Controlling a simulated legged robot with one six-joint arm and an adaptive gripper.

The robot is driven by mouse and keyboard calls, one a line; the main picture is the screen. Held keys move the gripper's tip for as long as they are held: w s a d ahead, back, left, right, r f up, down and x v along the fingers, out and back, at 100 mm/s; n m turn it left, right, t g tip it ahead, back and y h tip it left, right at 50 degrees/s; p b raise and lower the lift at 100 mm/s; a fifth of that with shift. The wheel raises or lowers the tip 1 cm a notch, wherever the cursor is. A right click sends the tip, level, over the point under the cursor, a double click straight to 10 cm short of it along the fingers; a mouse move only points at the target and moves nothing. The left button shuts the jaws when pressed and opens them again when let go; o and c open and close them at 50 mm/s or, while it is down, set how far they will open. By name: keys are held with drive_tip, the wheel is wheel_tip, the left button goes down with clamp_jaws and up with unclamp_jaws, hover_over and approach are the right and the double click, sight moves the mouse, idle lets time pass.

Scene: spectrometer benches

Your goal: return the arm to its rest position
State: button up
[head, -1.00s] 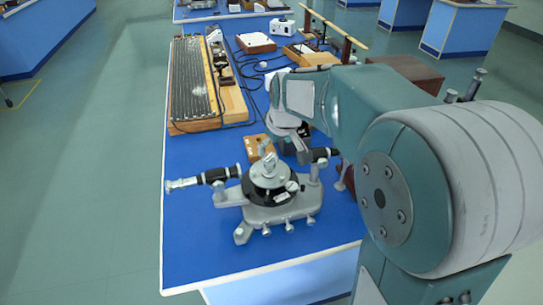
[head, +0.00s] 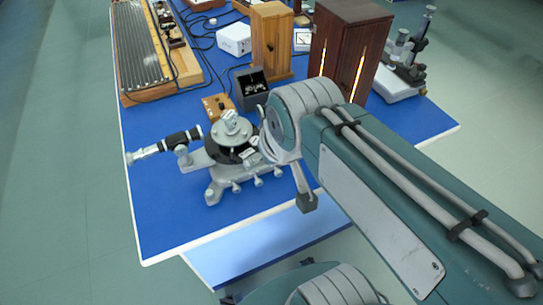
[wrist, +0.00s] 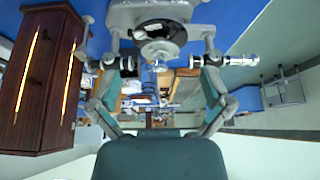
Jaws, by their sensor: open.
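My arm reaches in from the lower right of the head view, with its wrist beside the spectrometer's right side. My gripper (wrist: 160,88) is open in the wrist view, one finger to each side with nothing held between them. In the head view only a dark finger part (head: 306,201) shows below the wrist, near the table's front edge. The grey spectrometer (head: 222,188) stands upright on the blue table, its black telescope pointing left. Its right side is hidden behind my wrist. The spectrometer also shows at the top of the wrist view (wrist: 160,32), beyond the fingers.
A dark wooden box (head: 338,52) with glowing slits stands behind my arm. A lighter wooden box (head: 270,42), a small black box (head: 250,90) and a white box (head: 233,38) with cables are behind the spectrometer. The table's (head: 160,215) front left is bare.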

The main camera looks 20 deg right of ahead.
drive_tip(key=shift+s+f, duration=0.25)
drive_tip(key=shift+s, duration=0.3)
drive_tip(key=shift+s+f, duration=0.2)
drive_tip(key=shift+s, duration=0.3)
